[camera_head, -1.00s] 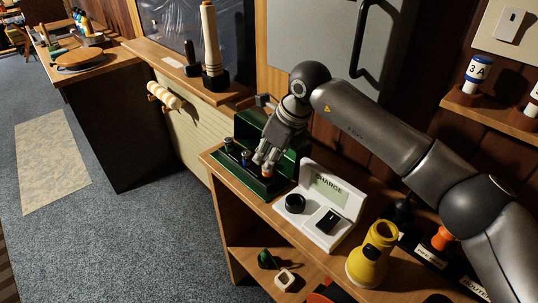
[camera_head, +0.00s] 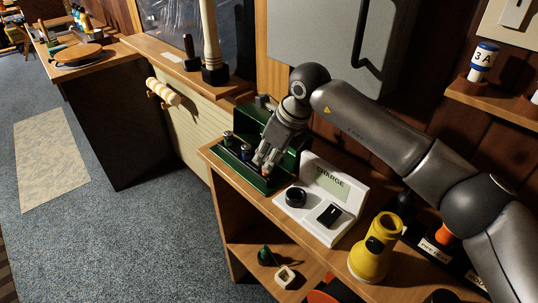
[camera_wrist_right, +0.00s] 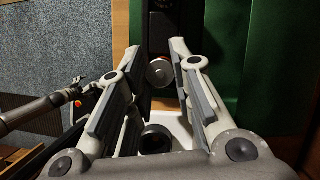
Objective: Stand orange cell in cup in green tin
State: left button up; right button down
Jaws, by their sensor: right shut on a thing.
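The green tin (camera_head: 222,152) stands open on the wooden bench, its lid raised at the back. My right gripper (camera_head: 264,163) reaches down into the front right part of the tin. It is shut on the orange cell (camera_head: 265,174), of which only a little orange shows below the fingertips. In the right wrist view the round end of a cell (camera_wrist_right: 160,72) shows between my fingers. The cup under it is hidden, so I cannot tell whether the cell is seated. My left gripper is not in view.
The white charger (camera_head: 345,190), with a dark knob (camera_head: 295,197) and black switch, stands close to the right of the tin. A yellow torch (camera_head: 373,250) stands farther right. A lower shelf holds small items. Carpeted floor (camera_head: 130,235) is open at left.

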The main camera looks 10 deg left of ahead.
jog(key=shift+f, duration=0.35)
jog(key=c, duration=1.2)
grip_release()
jog(key=v, duration=1.2)
jog(key=shift+a, duration=0.1)
